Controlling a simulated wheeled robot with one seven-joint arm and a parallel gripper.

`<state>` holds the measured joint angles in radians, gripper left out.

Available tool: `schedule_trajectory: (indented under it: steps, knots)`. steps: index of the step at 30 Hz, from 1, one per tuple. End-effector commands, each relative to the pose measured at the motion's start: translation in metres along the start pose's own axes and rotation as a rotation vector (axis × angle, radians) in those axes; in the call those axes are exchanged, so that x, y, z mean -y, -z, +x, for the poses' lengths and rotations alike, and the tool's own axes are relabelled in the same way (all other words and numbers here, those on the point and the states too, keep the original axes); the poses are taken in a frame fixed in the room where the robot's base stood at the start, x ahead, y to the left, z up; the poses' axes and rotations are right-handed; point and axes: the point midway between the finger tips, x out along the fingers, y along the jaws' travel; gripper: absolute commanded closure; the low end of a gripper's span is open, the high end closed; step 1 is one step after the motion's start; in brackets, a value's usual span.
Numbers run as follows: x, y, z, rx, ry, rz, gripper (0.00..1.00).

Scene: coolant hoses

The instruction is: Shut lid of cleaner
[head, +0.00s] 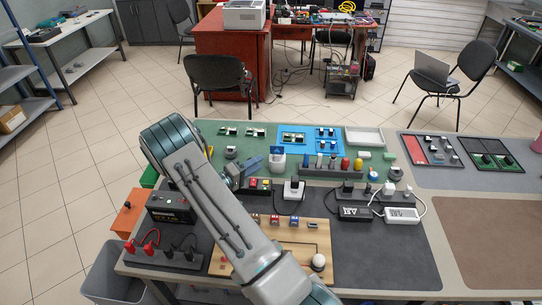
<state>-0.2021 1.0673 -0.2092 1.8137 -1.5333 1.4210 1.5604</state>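A small white container (278,163) stands on the green mat near the middle of the table. A blue piece (277,150) shows at its top; I cannot tell whether this is a raised lid. I cannot tell for sure that this container is the cleaner. A small round grey item (231,153) sits to its left. My arm reaches up from the bottom and bends over the left part of the table. My gripper (252,164) seems to be just left of the white container, partly hidden by my arm. Its fingers are too small to read.
A row of upright coloured pieces (331,163) stands right of the white container. A black battery box (170,207) and a wooden board (290,236) lie nearer. The back of the green mat (211,128) has free room.

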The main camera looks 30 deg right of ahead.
Motion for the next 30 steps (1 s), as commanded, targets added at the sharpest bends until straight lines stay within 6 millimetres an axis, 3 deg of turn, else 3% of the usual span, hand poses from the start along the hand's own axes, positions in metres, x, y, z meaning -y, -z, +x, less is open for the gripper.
schedule_trajectory:
  steps: [5, 15, 27, 28, 30]
  knots:
    - [0.002, 0.002, 0.014, -0.014, -0.009, 0.005, 0.61]
    - [0.001, 0.002, 0.063, -0.013, -0.006, 0.004, 0.61]
    - [0.004, 0.002, 0.074, -0.015, -0.005, 0.004, 0.61]
    - [0.004, 0.002, 0.074, -0.015, -0.005, 0.004, 0.64]
    - [0.004, 0.002, 0.074, -0.015, -0.005, 0.003, 0.84]
